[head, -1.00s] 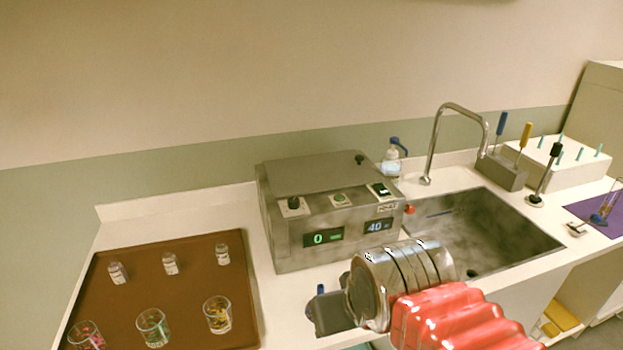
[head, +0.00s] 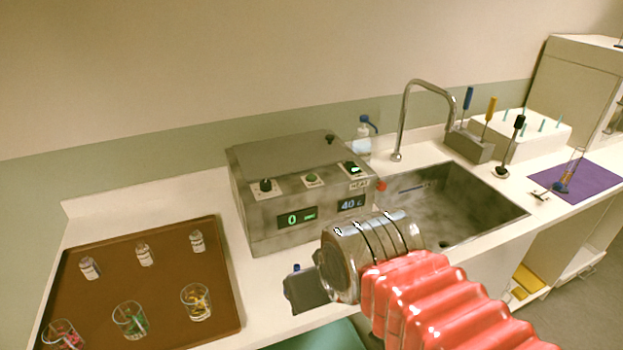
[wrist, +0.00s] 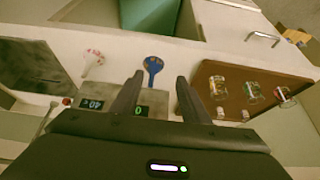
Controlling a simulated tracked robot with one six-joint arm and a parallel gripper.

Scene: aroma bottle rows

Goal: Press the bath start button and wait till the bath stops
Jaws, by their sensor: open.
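The bath (head: 245,212) is a grey metal box with a lid, on the counter in the middle of the head view. A green display (head: 297,217) reads 0 and a blue one (head: 351,204) reads 40. My gripper (wrist: 160,78) is open and empty in the wrist view, its fingers pointing over the bath's front. The displays show there between and beside the fingers; the button is not visible there. My wrist is in front of the bath in the head view.
A brown tray (head: 215,262) with several vials and beakers is left of the bath. A sink (head: 440,205) with a tall faucet (head: 402,120) is to its right. A blue-headed item (wrist: 153,70) lies near the fingertips in the wrist view.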

